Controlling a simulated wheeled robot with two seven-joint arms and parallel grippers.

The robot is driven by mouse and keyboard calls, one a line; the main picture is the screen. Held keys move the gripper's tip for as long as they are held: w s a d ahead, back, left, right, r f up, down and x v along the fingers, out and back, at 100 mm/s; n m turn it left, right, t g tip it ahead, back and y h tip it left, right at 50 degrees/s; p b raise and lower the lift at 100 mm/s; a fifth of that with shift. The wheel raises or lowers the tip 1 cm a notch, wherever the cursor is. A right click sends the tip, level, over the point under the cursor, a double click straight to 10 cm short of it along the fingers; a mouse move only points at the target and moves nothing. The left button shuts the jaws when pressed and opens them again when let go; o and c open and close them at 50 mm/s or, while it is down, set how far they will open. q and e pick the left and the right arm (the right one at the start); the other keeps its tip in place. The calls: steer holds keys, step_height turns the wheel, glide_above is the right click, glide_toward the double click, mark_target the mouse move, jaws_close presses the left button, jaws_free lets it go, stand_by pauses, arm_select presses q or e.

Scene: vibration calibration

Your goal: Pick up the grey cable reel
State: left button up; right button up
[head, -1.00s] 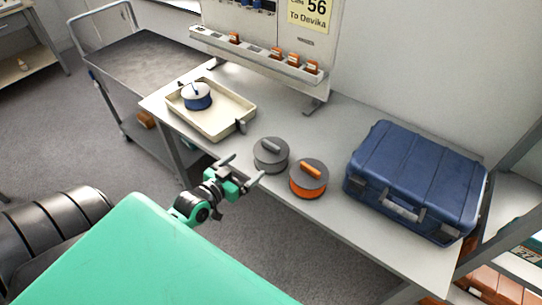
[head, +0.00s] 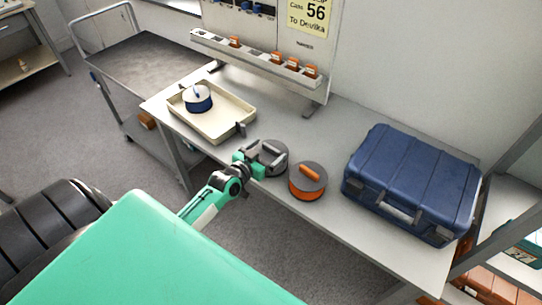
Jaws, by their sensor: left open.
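The grey cable reel (head: 273,163) lies flat on the workbench, with a raised grey handle bar on its top. My left gripper (head: 262,155) is at the reel's left side, with its open fingers reaching over the reel's left part and toward the handle. I cannot tell whether the fingers touch it. The gripper covers part of the reel. My right gripper is not in view.
An orange reel (head: 308,182) stands close on the right of the grey one. A cream tray (head: 236,108) with a blue reel (head: 197,98) is at the left. A blue case (head: 412,184) fills the right of the workbench (head: 345,128). A cart (head: 140,62) stands at far left.

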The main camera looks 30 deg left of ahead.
arm_select(q)
steer(key=shift+w+d+f, duration=0.1)
steer(key=shift+w+f, duration=0.1)
steer(key=shift+w, duration=1.1)
steer(key=shift+c, duration=0.2)
steer(key=shift+r, duration=0.1)
steer(key=c, duration=1.8)
